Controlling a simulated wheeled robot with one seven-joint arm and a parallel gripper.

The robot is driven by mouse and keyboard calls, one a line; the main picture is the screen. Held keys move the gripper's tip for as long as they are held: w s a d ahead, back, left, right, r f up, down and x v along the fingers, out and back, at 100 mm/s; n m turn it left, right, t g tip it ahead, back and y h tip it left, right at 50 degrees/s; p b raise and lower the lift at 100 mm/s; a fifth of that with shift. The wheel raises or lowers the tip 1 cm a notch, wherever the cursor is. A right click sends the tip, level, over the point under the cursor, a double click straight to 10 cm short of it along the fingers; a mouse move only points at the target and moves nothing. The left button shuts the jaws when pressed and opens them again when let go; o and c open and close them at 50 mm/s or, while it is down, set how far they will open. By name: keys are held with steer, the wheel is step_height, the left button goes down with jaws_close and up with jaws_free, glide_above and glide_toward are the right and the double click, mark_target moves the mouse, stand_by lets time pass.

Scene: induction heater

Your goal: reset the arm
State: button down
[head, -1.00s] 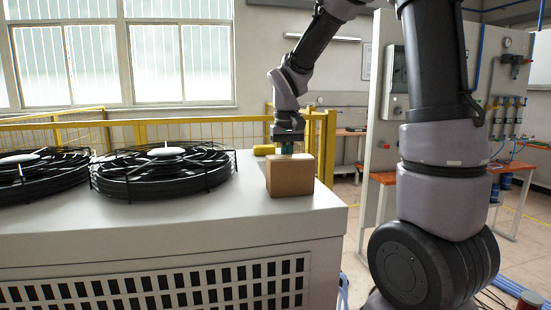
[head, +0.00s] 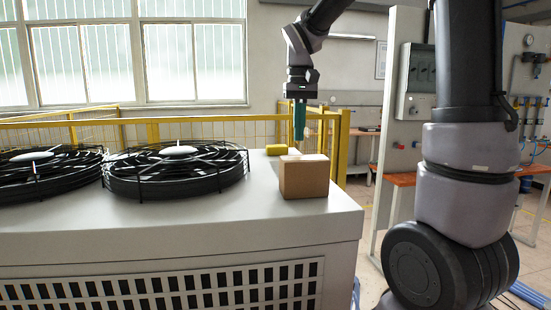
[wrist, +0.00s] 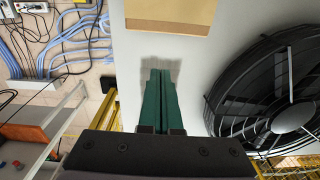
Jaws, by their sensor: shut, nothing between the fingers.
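My gripper (head: 299,120) has green fingers and points down above the top of the white cabinet, behind a brown cardboard box (head: 304,177). In the wrist view the green fingers (wrist: 158,100) lie together, shut and empty. The box also shows at the top of the wrist view (wrist: 170,14), apart from the fingertips.
The white cabinet (head: 190,228) carries two black caged fans (head: 176,172), left of the box. A yellow object (head: 277,150) lies behind the box. A yellow railing (head: 200,127) runs behind the cabinet. A grey panel with a control box (head: 416,68) stands at the right.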

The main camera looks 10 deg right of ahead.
steer(key=s+d+r, duration=0.1)
steer(key=s, duration=0.1)
steer(key=s+d+r+m+t, duration=0.1)
steer(key=s, duration=0.1)
steer(key=s+d+t+y, duration=0.1)
steer(key=s, duration=0.1)
steer(key=shift+s+r, duration=0.25)
steer(key=shift+r, duration=0.15)
steer(key=s+d+m+t+y, duration=0.1)
steer(key=s+d+m+t, duration=0.2)
steer(key=s, duration=0.6)
steer(key=shift+s+f+t, duration=0.3)
steer(key=shift+s+t, duration=0.05)
steer(key=shift+t, duration=0.65)
